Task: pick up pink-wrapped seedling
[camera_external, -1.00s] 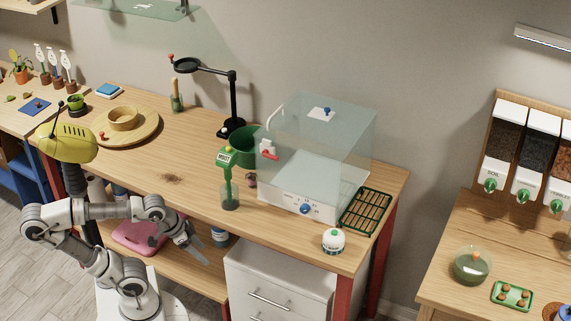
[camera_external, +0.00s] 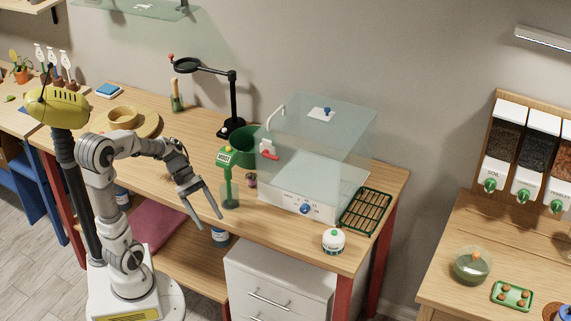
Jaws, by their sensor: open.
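A small pot with a pinkish-purple wrap (camera_external: 251,180) stands on the wooden workbench (camera_external: 190,150), just right of the green moisture meter and left of the clear-covered box. It is the likely pink-wrapped seedling, but it is too small to see its plant clearly. My gripper (camera_external: 210,204) is open and empty, its fingers pointing down and right near the bench's front edge. It is left of and nearer the camera than the small pot, apart from it.
The green moisture meter (camera_external: 228,175) in its glass stands between my gripper and the small pot. The clear box (camera_external: 315,165) is close on the pot's right, and a green pot (camera_external: 243,147) is behind. A black magnifier stand (camera_external: 233,100) rises further back. Front bench space is mostly clear.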

